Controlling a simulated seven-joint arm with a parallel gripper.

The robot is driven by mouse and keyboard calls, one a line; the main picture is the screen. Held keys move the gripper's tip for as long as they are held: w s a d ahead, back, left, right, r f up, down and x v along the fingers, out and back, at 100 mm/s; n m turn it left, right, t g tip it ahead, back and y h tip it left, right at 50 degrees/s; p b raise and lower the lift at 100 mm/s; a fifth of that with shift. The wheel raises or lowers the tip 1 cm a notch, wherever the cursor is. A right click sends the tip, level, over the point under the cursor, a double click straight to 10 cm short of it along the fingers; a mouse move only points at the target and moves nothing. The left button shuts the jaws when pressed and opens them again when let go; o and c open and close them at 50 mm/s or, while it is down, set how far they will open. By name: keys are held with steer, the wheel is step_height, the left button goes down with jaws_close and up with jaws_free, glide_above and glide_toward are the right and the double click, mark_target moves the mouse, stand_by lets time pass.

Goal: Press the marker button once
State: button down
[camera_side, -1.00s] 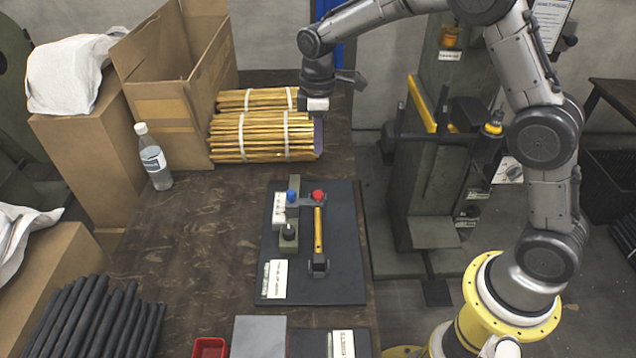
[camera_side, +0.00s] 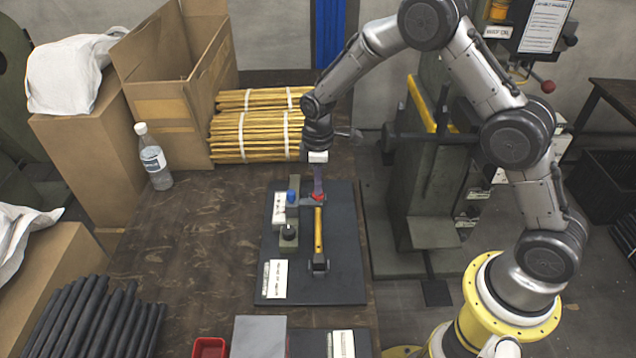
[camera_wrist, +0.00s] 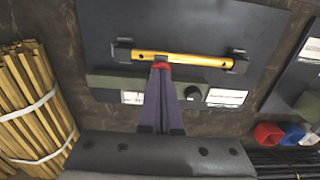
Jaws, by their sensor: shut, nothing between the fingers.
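On the dark board (camera_side: 345,240) sit a red button (camera_side: 318,197) and, just left of it, a blue button (camera_side: 292,196). I cannot read which one is the marker button. My gripper (camera_side: 318,190) points straight down with its purple fingers shut and empty. Its tips are at the red button, touching it or just above it; I cannot tell which. In the wrist view a strip of red (camera_wrist: 163,66) shows at the fingertips, and the fingers hide the rest. The blue button is not visible in that view.
A yellow bar (camera_side: 318,230) runs from near the red button to a dark bracket. A black knob (camera_side: 289,232) stands on a grey-green block. Bundled yellow sticks (camera_side: 250,137) lie behind, with a bottle (camera_side: 153,160) at left.

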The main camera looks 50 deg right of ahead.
steer(key=shift+s+f, duration=0.2)
steer(key=shift+f, duration=1.2)
step_height(320, 180, up, 16)
steer(key=w, duration=0.1)
steer(key=shift+f, duration=0.25)
